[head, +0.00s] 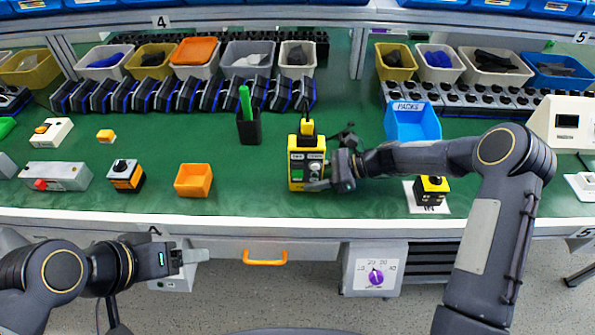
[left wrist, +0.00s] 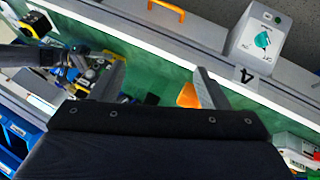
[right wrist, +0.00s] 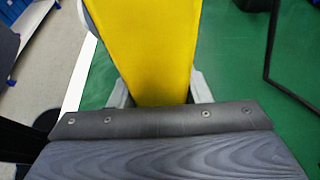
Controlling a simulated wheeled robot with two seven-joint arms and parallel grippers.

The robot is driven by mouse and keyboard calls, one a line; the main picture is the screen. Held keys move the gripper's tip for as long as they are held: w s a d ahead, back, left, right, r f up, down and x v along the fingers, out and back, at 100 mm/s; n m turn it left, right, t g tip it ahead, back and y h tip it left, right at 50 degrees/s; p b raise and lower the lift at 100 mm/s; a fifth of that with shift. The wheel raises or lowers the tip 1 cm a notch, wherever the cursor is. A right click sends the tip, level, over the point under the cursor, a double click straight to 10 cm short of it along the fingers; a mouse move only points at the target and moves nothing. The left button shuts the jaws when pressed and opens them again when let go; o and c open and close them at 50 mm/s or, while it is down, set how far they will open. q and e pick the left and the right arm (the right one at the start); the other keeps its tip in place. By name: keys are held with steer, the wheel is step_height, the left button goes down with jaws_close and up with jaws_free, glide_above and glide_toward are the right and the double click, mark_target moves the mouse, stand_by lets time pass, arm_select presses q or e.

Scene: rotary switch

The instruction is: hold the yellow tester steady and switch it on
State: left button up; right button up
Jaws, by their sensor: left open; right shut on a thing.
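The yellow tester (head: 296,172) stands on the green bench mat, with a dark front panel, a small green display and a grey knob. My right gripper (head: 318,178) is shut on the tester from its right side. In the right wrist view the tester's yellow side (right wrist: 155,50) fills the space between the fingers. My left gripper (head: 190,257) is open and empty in front of the bench's front edge, left of the tester. In the left wrist view its two fingers (left wrist: 160,85) are spread with nothing between them.
An orange bin (head: 193,181), an orange-black box (head: 126,175) and a grey box with a red button (head: 56,176) stand left of the tester. A black cup with a green marker (head: 248,125) is behind it. A blue bin (head: 412,122) is behind my right arm.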

arm_select(q)
steer(key=shift+c, duration=0.4)
